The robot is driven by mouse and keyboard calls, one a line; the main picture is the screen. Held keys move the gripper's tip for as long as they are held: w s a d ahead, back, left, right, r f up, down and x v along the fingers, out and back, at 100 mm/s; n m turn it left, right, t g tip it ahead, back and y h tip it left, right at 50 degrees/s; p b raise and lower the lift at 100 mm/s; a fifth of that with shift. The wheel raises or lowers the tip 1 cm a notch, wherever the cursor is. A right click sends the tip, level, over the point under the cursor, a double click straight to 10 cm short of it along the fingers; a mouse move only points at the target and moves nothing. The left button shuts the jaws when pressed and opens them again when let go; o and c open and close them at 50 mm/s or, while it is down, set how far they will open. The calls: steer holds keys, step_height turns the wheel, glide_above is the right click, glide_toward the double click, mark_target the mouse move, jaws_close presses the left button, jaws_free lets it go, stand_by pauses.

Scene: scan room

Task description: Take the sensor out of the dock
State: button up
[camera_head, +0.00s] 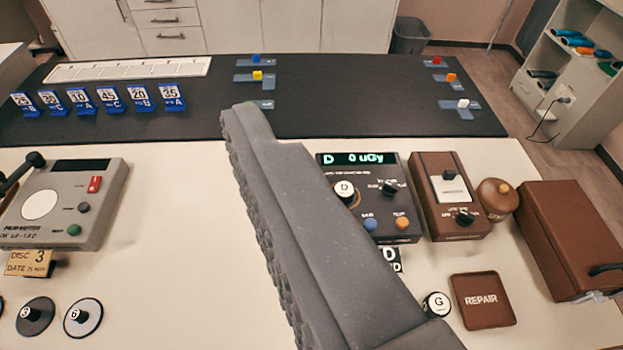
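A dark instrument (398,232) with a lit display reading "D 0 uGy" stands on the white table right of centre. A round white-topped piece marked D (344,191), which looks like the sensor, sits at its left side; whether it is seated in a dock is hard to tell. A similar piece marked G (436,304) sits on the table nearer me. My gripper (248,112) shows as one long grey ridged finger across the middle, left of the instrument and apart from the D piece in the picture. A second finger is not visible.
A grey meter (62,204) and round discs (83,317) lie left. Right are a brown box (448,196), a brown pot (496,199), a brown case (575,240) and a REPAIR tray (484,300). A black mat (340,96) with several tags lies behind.

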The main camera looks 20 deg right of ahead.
steer(key=w+d+f+m+h+p, duration=0.1)
steer(key=w+d+f+m, duration=0.15)
steer(key=w+f, duration=0.55)
steer(key=w+d+f+m+h+p, duration=0.1)
steer(key=w+d+f, duration=0.2)
steer(key=w+f, duration=0.55)
steer(key=d+f+m+g+h, duration=0.15)
steer(key=d+f, duration=0.25)
steer(key=f, duration=0.5)
steer(key=d+f+m+g+h+p, duration=0.1)
steer(key=d+f+h, duration=0.25)
steer(key=f, duration=0.55)
steer(key=d+f+m+g+h, duration=0.15)
steer(key=d+f, duration=0.25)
steer(key=f, duration=0.4)
steer(key=shift+n, duration=0.35)
steer(key=x, duration=0.5)
steer(key=b+x, duration=0.1)
steer(key=x, duration=0.2)
steer(key=shift+w+f, duration=0.15)
steer(key=shift+f, duration=0.2)
steer(key=shift+b+x, duration=0.45)
steer(key=shift+x, duration=2.4)
steer(key=shift+w+r, duration=0.1)
steer(key=c, duration=1.1)
